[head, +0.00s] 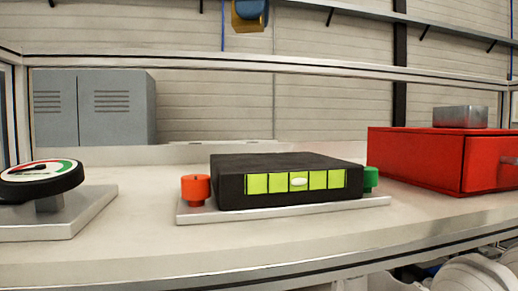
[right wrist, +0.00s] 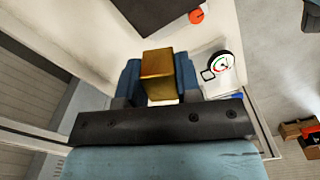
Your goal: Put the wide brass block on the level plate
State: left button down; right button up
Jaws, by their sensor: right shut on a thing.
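The brass block (right wrist: 158,64) is held between the two blue fingers of my right gripper (right wrist: 158,78) in the right wrist view. In the head view the right gripper (head: 250,16) shows at the top edge, shut on the block, high above the bench. The level plate (head: 285,162) is a black slab with a yellow-green vial (head: 297,181) on its front; the white bubble sits near the vial's middle. Its bare top is empty. A corner of the black plate also shows in the right wrist view (right wrist: 155,14). My left gripper is not in view.
The plate stands on a grey base (head: 290,208) between a red knob (head: 195,188) and a green knob (head: 370,177). A dial gauge (head: 42,180) stands at left. A red box (head: 420,158) with a grey metal block (head: 460,117) on top stands at right.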

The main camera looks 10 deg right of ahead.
aim_at(254, 30)
notch_tip(254, 30, down, 18)
jog(key=shift+w+d+r+b, duration=0.15)
jog(key=shift+r+b, duration=0.1)
jog(key=shift+b, duration=0.25)
jog(key=shift+f, duration=0.2)
jog(key=o, duration=1)
jog(key=shift+o, duration=0.2)
jog(key=shift+r, duration=0.1)
notch_tip(254, 30, up, 12)
jog(key=shift+r, duration=0.15)
